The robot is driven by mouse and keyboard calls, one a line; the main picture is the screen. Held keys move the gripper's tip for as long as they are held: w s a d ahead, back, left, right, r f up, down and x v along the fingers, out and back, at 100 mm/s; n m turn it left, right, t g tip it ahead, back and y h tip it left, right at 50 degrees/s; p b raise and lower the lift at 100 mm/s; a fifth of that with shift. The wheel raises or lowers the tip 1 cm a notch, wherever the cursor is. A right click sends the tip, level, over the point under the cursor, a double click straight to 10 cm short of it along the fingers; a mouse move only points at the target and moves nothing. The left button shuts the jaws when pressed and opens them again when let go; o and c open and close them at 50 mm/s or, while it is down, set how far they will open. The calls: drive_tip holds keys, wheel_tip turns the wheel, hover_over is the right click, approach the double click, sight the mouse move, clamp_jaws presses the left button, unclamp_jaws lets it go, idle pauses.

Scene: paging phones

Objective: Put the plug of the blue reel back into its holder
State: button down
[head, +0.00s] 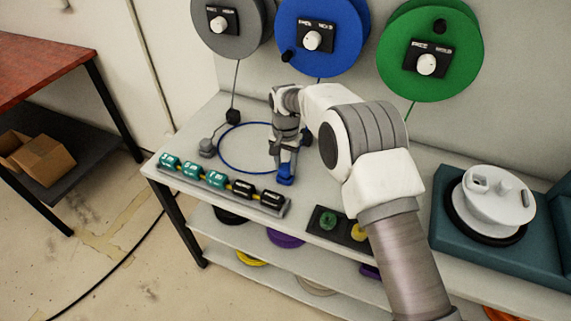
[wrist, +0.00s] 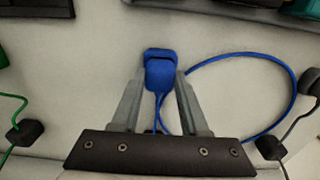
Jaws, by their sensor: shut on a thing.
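The blue reel (head: 346,38) hangs on the back wall between a grey and a green reel, with a white knob and a small dark handle on its face. Its cable runs down and lies as a blue loop (head: 222,158) on the bench. My gripper (head: 285,166) points down over the bench and is shut on the blue plug (head: 286,178). In the wrist view, the plug (wrist: 160,76) sits between my fingers (wrist: 160,98), its wider end beyond the tips. I cannot tell whether it touches the bench. I cannot pick out its holder for certain.
A rack (head: 272,207) of teal and black pieces stands along the bench's front left edge. A dark tray (head: 323,219) with green and yellow pieces lies right of the plug. The grey plug (head: 207,148) lies left. A teal box with a white device (head: 495,200) stands right.

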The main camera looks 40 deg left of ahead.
sight(286, 167)
idle(0.3)
unclamp_jaws()
idle(0.4)
wheel_tip(286, 167, up, 9)
drive_tip(key=p, duration=0.4)
drive_tip(key=shift+p, duration=0.3)
idle(0.7)
